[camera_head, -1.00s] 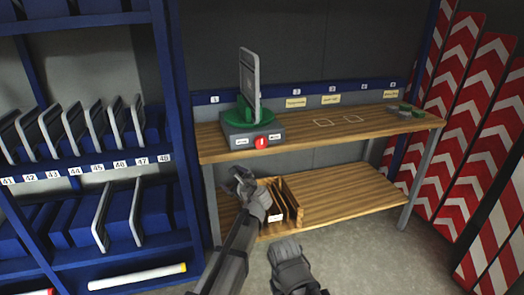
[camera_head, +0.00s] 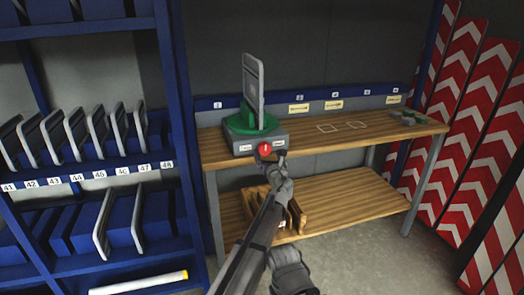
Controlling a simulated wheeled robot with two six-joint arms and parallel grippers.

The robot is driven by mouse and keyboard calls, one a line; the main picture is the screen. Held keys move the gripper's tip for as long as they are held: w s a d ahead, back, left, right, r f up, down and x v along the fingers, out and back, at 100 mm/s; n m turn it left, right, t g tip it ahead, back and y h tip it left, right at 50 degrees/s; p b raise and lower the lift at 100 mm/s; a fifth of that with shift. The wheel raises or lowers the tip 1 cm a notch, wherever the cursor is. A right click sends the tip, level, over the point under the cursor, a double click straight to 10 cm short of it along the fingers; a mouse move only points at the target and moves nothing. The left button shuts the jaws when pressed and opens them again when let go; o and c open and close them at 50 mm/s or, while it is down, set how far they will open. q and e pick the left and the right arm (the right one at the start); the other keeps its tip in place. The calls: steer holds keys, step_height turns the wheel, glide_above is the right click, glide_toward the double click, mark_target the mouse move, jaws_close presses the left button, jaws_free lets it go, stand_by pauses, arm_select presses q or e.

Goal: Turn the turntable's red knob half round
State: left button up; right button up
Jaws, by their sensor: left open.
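The turntable has a grey base (camera_head: 240,140) with a green round plate (camera_head: 262,126) and stands at the left end of the wooden workbench. A grey sign panel (camera_head: 253,85) stands upright on it, seen nearly edge-on. The red knob (camera_head: 265,148) is on the front of the base between two small white labels. My left gripper (camera_head: 271,157) is open, just below and in front of the knob. I cannot tell whether its fingers touch the knob. My right arm's end shows at the bottom, but its fingers are not clear.
The workbench top (camera_head: 395,133) is mostly clear right of the turntable, with green and grey pieces (camera_head: 408,117) at its far right. A wooden rack (camera_head: 297,218) stands on the lower shelf. A blue shelf unit (camera_head: 180,150) stands left; red-white chevron boards (camera_head: 470,95) lean right.

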mark_target(265, 150)
arm_select(q)
steer(key=x, duration=0.3)
steer(key=shift+w, duration=0.25)
steer(key=c, duration=1.4)
